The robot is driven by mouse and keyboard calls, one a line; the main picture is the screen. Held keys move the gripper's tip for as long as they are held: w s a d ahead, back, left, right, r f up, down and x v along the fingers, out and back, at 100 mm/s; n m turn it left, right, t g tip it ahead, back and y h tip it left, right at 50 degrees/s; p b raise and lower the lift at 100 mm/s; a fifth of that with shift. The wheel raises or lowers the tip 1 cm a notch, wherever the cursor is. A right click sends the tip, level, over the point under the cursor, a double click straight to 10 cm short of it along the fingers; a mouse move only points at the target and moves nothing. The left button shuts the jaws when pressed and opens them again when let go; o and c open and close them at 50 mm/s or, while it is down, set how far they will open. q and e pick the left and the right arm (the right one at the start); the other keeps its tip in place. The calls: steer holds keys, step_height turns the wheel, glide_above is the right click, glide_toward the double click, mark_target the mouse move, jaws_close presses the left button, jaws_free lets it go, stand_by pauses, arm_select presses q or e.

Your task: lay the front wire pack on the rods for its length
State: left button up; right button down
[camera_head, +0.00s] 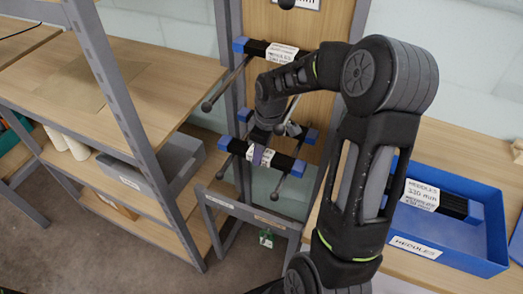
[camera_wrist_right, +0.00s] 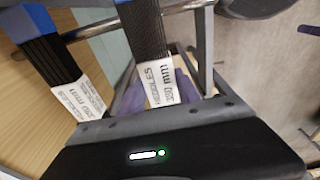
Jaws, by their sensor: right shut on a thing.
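The front wire pack (camera_head: 284,162) is a black bundle with blue ends and a white label. It lies crosswise at the lower pair of rods (camera_head: 279,186), near their ball ends. I cannot tell whether it touches both rods. My right gripper (camera_head: 262,155) is shut on its middle, with purple fingertips on both sides of the label. In the right wrist view this pack (camera_wrist_right: 145,32) runs up from between the fingertips (camera_wrist_right: 160,90). Another pack (camera_head: 309,136) sits behind it on the same rods, partly hidden by my arm. My left gripper is not in view.
Another labelled pack (camera_head: 255,47) hangs on the upper rods (camera_head: 226,88). A blue tray (camera_head: 470,262) with a pack (camera_head: 452,204) stands on the right table. A wooden shelf (camera_head: 160,92) with a grey bin (camera_head: 178,165) stands left. A grey frame bar (camera_head: 245,211) runs below the rods.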

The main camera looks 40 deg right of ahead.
steer(key=c, duration=0.8)
jaws_free()
steer(key=shift+o, duration=0.2)
